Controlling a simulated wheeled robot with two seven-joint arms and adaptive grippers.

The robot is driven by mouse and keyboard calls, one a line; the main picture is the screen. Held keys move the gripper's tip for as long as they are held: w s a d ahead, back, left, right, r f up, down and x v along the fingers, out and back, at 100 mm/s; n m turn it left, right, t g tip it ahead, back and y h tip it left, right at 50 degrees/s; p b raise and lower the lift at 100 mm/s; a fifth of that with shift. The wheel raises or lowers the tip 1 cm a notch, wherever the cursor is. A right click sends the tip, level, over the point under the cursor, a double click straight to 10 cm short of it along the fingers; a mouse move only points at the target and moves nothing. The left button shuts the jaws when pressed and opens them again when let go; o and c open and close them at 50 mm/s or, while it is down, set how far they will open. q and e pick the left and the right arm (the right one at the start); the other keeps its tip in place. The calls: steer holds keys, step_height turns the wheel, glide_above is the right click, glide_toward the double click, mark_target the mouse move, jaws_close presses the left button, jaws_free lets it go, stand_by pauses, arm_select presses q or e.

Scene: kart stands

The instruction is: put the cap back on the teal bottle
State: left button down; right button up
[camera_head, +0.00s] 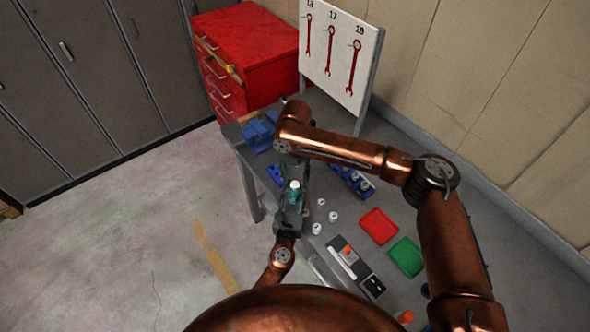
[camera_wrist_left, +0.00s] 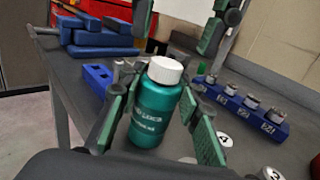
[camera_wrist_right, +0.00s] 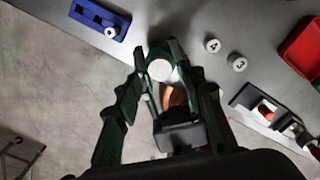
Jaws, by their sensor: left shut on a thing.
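The teal bottle (camera_wrist_left: 152,115) stands upright between the fingers of my left gripper (camera_wrist_left: 155,125), which is shut on its body. The bottle also shows in the head view (camera_head: 293,197). The white cap (camera_wrist_left: 165,70) sits on top of the bottle and looks level; I cannot tell how tightly it is on. It also shows in the right wrist view (camera_wrist_right: 160,70). My right gripper (camera_wrist_right: 170,66) is open above the bottle, with one finger on each side of the cap. Its fingers show apart and empty at the top of the left wrist view (camera_wrist_left: 180,25).
On the grey table are several small numbered white pieces (camera_head: 333,216), a blue socket holder (camera_wrist_left: 245,113), blue blocks (camera_head: 258,135), a red tray (camera_head: 379,226) and a green tray (camera_head: 406,257). A red drawer cabinet (camera_head: 250,45) and a wrench board (camera_head: 338,50) stand behind.

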mark_target(295, 184)
steer(key=shift+f, duration=1.6)
steer(key=shift+c, duration=0.4)
jaws_close()
steer(key=shift+o, duration=0.8)
jaws_free()
steer(key=shift+r, duration=0.1)
steer(key=shift+r, duration=2.15)
steer(key=shift+o, duration=0.3)
